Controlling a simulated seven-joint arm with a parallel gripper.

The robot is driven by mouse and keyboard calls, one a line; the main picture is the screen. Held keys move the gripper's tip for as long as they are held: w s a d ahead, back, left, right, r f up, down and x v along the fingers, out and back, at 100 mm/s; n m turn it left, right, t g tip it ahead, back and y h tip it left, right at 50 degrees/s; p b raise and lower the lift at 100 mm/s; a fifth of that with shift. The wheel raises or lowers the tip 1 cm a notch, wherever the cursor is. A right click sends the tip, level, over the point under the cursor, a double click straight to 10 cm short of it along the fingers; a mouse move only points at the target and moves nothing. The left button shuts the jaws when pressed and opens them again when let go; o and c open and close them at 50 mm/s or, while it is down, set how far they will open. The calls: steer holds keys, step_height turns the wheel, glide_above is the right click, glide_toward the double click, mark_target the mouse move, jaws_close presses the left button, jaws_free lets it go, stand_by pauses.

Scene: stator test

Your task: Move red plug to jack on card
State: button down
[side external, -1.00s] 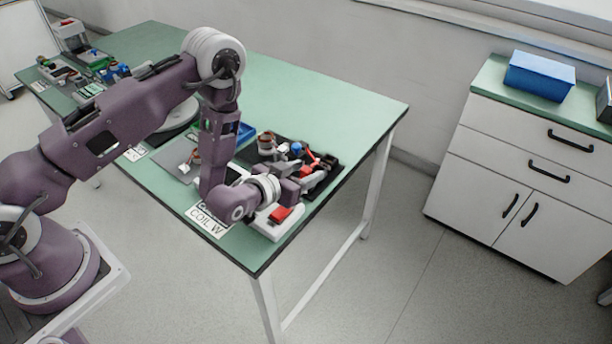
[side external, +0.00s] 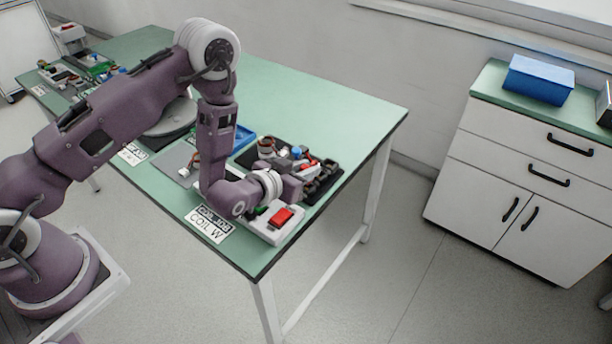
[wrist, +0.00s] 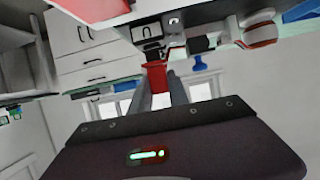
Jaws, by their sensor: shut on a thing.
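My gripper (wrist: 160,84) is shut on the red plug (wrist: 157,76), which stands upright between the grey fingers in the wrist view. In the side view, my gripper (side external: 312,173) is low over the near right corner of the bench, its fingers small and partly lost among dark parts. A white card (side external: 211,224) printed "COIL W" lies at the front edge, left of my gripper. I cannot make out a jack on it. In the wrist view, a dark-framed square part (wrist: 147,31) is just above the plug; I cannot tell whether they touch.
A white box with a red switch (side external: 282,217) stands close in front of my gripper. A black mat with a motor-like part (side external: 265,147) and a blue knob (side external: 296,152) lies behind. A blue tray (side external: 244,134) is farther left. The bench's far right is clear.

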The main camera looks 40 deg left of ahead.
mark_target(307, 166)
step_height(307, 166, up, 7)
steer(key=shift+w+r, duration=0.1)
steer(key=shift+w, duration=0.05)
steer(key=shift+s+f+x, duration=0.15)
steer(key=shift+f+x, duration=0.25)
steer(key=shift+x, duration=1.6)
steer(key=shift+s+f+x, duration=0.2)
steer(key=shift+f+x, duration=0.25)
steer(key=shift+x, duration=1.5)
steer(key=shift+s+f+x, duration=0.15)
steer(key=shift+f+x, duration=0.25)
steer(key=shift+x, duration=1.6)
steer(key=shift+a+f, duration=0.1)
steer(key=shift+f, duration=0.95)
steer(key=c, duration=1.2)
jaws_free()
steer(key=shift+s, duration=0.1)
